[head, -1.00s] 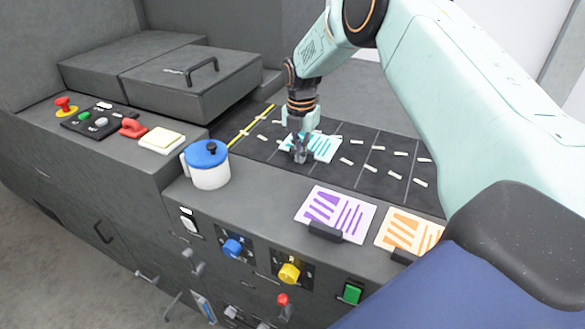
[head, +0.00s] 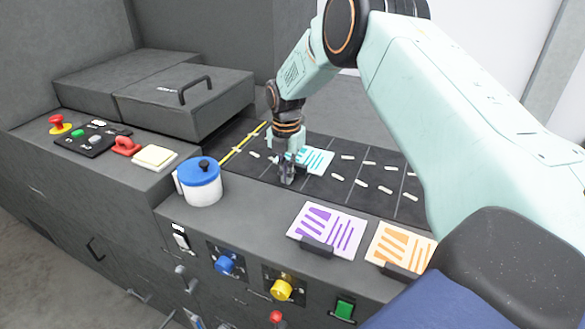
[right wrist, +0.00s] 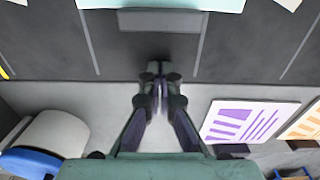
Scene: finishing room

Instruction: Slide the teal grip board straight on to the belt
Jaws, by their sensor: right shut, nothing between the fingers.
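The teal grip board (head: 317,160), pale with teal stripes, lies flat on the dark belt (head: 345,197). Its left part is hidden behind my right gripper in the head view. The right wrist view shows only its near edge (right wrist: 215,4) at the top, with a dark grip block (right wrist: 163,20) on the near side. My right gripper (head: 287,181) is shut and empty, pointing down over the belt's near part. In the right wrist view its fingertips (right wrist: 158,72) are apart from the grip block, on its near side. My left gripper is not in view.
A purple-striped board (head: 328,231) and an orange-striped board (head: 400,247) lie on the near ledge. A white pot with a blue lid (head: 201,181) stands left of them. A yellow line (head: 243,145) crosses the belt's left end, beside a grey handled cover (head: 185,100).

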